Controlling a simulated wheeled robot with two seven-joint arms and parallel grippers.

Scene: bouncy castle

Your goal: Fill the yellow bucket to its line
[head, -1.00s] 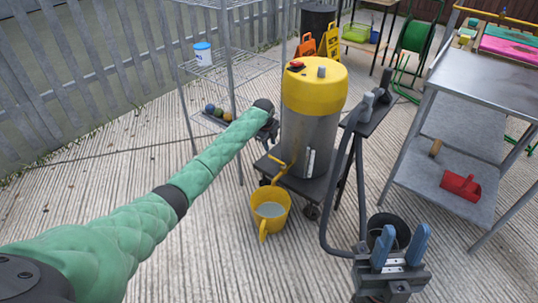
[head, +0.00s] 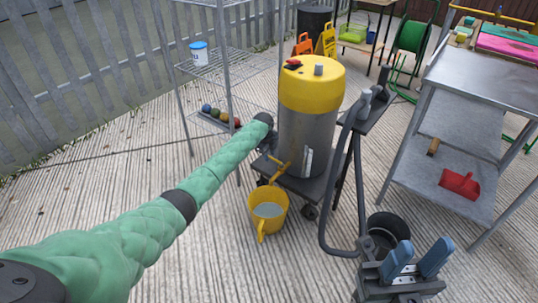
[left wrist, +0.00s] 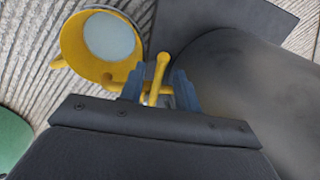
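The yellow bucket (head: 278,224) stands on the ground beside the low cart, under the yellow tap of the tall drum (head: 308,140). Greyish liquid (head: 268,210) shows inside it, also in the left wrist view (left wrist: 108,37); I cannot make out a fill line. In the left wrist view, the yellow tap lever (left wrist: 158,72) stands between the blue fingers of my left gripper (left wrist: 158,88), which look apart with gaps beside the lever. My right gripper (head: 416,262) is open and empty at lower right.
A black bucket (head: 400,226) and a grey hose (head: 324,215) lie near my right gripper. A metal table (head: 490,85) with a red scoop (head: 460,183) on its lower shelf stands at right. A wire rack (head: 228,80) stands behind my left arm.

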